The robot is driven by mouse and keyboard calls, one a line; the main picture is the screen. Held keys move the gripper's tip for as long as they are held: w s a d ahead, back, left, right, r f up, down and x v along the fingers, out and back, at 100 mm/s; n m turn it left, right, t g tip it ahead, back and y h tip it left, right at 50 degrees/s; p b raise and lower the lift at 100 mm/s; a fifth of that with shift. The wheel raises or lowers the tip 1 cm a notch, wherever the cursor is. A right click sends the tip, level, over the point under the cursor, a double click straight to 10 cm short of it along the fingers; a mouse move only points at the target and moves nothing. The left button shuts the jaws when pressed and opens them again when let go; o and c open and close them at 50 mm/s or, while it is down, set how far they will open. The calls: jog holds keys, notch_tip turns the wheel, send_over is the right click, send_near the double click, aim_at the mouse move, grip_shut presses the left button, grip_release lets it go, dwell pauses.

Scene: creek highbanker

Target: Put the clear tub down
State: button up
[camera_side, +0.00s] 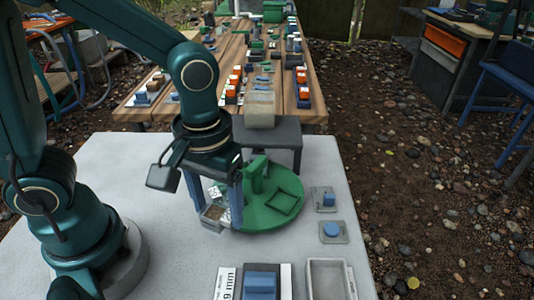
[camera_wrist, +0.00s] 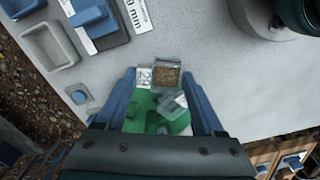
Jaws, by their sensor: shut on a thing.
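The clear tub (camera_side: 211,217) has brown grainy contents and sits between my blue fingertips at the left edge of the green round stand. In the wrist view the tub (camera_wrist: 166,78) lies between the fingertips, with a white tag marked 29 (camera_wrist: 144,77) beside it and a clear flap-like piece (camera_wrist: 172,103) behind it. My gripper (camera_side: 217,213) points down and is shut on the tub. I cannot tell whether the tub's underside touches anything. The green stand (camera_side: 270,216) has an upright green post (camera_side: 257,174) and an empty square outline (camera_side: 284,203).
A grey open tray (camera_side: 328,280) and a blue block on a labelled plate (camera_side: 262,283) are at the front. A grey stand (camera_side: 268,135) is behind. The pale tabletop (camera_side: 180,265) is clear at front left.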

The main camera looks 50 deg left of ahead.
aim_at(222, 226)
jog(key=shift+f, duration=2.45)
jog(key=shift+f, duration=0.1)
jog(key=o, duration=1.4)
notch_tip(222, 226, up, 12)
jog(key=shift+s+a+r+m+t, duration=0.2)
jog(key=shift+s+a+m+t, duration=0.15)
jog(key=shift+a+m+t, duration=0.55)
jog(key=shift+s+a+r+m+t, duration=0.3)
jog(key=shift+a+m+t, duration=0.35)
jog(key=shift+a+t, duration=0.4)
jog(key=shift+s+a+r+m+t, duration=0.15)
jog(key=shift+s+a+m+t, duration=0.25)
jog(key=shift+a+m+t, duration=0.55)
jog(key=shift+a, duration=0.1)
